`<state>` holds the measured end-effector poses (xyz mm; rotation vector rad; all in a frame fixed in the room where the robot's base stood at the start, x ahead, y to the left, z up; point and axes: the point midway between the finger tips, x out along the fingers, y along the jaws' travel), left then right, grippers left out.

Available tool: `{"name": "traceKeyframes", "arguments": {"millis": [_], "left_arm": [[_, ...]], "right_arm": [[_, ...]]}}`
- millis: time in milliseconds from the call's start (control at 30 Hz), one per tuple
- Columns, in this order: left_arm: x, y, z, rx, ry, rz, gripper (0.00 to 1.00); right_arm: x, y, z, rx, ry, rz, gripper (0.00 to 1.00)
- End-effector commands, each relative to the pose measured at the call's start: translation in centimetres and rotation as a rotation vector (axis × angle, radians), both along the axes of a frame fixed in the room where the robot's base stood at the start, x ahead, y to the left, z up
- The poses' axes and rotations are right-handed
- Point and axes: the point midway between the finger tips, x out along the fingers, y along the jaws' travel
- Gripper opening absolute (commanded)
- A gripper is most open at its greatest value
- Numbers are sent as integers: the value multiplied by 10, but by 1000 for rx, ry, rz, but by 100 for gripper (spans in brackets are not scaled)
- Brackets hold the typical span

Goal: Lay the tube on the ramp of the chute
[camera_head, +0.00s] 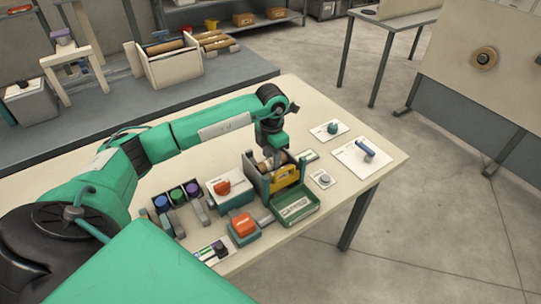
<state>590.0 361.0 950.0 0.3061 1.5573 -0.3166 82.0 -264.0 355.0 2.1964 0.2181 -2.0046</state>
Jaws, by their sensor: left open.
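A spiral winder with grey side plates (251,176) stands on the table under my left gripper (274,160). A tan tube-like piece (263,167) shows between its plates, partly hidden by the gripper. A yellow part (286,178) sits at the winder's front, and a green tray (296,208) lies just before it. I cannot clearly make out the chute's ramp among these parts. My left gripper points down over the winder and is open. Its fingertips are small, and I cannot tell whether they touch the tan piece. My right gripper is not in view.
Left of the winder are a box with a red knob (222,187), an orange-topped box (243,225) and a rack of coloured spools (177,198). A blue-handled item (366,150) lies right.

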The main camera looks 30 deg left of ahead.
Motion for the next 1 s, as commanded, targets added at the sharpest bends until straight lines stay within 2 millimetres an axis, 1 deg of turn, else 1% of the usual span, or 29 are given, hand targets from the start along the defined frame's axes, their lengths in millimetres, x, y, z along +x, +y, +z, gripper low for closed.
{"name": "traceKeyframes", "arguments": {"millis": [33, 200, 300, 433, 533, 633, 1000], "left_arm": [[2, 0, 10, 1, -10, -2, 44], [3, 2, 52, 3, -12, 1, 44], [3, 2, 73, 3, -12, 2, 44], [3, 2, 93, 3, -11, 3, 44], [3, 2, 103, 2, -10, 3, 44], [2, 2, 108, 3, -8, 3, 44], [2, 2, 111, 3, -8, 4, 44]], "right_arm": [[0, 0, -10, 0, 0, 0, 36], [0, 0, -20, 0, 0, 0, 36], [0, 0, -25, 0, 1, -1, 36], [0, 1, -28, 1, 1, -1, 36], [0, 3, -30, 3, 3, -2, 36], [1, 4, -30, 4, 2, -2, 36], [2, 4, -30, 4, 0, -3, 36]]}}
